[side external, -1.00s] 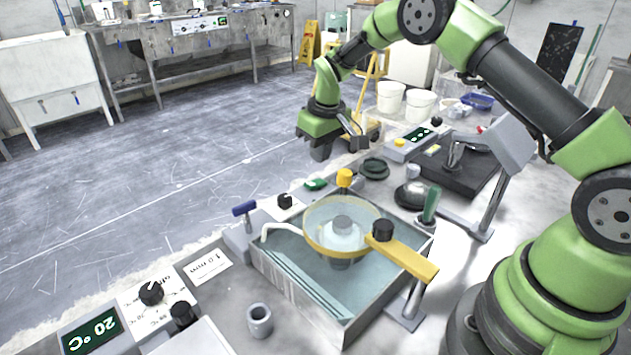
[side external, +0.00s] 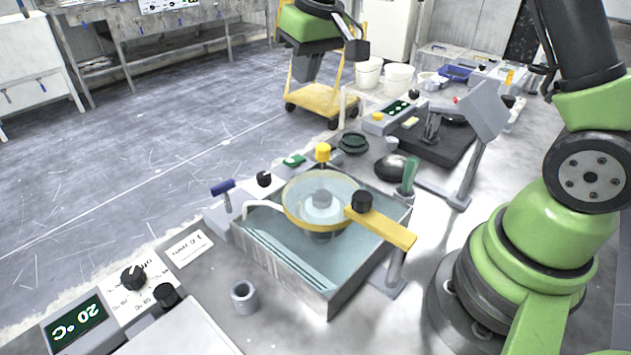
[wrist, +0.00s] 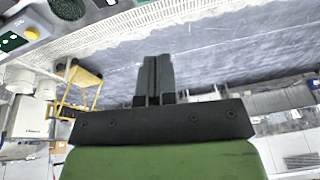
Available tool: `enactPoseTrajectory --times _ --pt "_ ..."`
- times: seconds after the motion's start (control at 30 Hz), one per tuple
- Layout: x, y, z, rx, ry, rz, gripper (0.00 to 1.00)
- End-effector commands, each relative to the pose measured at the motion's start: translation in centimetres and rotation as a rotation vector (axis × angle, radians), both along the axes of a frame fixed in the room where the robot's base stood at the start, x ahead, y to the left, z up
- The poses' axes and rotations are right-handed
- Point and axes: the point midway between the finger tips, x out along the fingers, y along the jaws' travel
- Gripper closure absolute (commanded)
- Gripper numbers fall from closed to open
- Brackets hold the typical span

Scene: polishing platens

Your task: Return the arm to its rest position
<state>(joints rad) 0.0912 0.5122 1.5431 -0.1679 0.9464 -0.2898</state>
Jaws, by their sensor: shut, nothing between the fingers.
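My gripper (wrist: 158,78) shows in the wrist view with its two dark fingers together and nothing between them. In the side view, my green and black wrist end hangs high at the top centre, in front of the yellow cart and clear of the bench; the fingertips (side external: 306,68) point downward there. The green arm base stands on the bench at the right, and the upper arm rises out of the top of the picture.
A water basin (side external: 290,268) with a yellow-rimmed disc (side external: 290,215) and yellow arm (side external: 385,230) stands in the front middle. A yellow cart (side external: 325,100) stands on open floor.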

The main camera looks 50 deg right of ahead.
Motion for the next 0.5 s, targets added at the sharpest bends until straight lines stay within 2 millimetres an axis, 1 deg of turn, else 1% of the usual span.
enactPoseTrajectory --times 0.03,0.1,0.17,0.2,0.27,0.33,0.4,0.5 --pt "-1.5 0.5 2.1 0.011 -0.032 -0.015 1.0" --pt "-3.6 1.2 4.3 0.032 -0.066 -0.039 1.0" --pt "-5.6 1.8 5.9 0.049 -0.094 -0.058 1.0" --pt "-7.0 2.1 6.8 0.062 -0.113 -0.072 1.0" --pt "-9.2 2.7 7.9 0.083 -0.142 -0.092 1.0" --pt "-11.8 3.2 8.9 0.107 -0.174 -0.113 1.0" --pt "-14.4 3.7 9.5 0.133 -0.205 -0.135 1.0" --pt "-17.9 4.3 9.6 0.17 -0.246 -0.162 1.0"
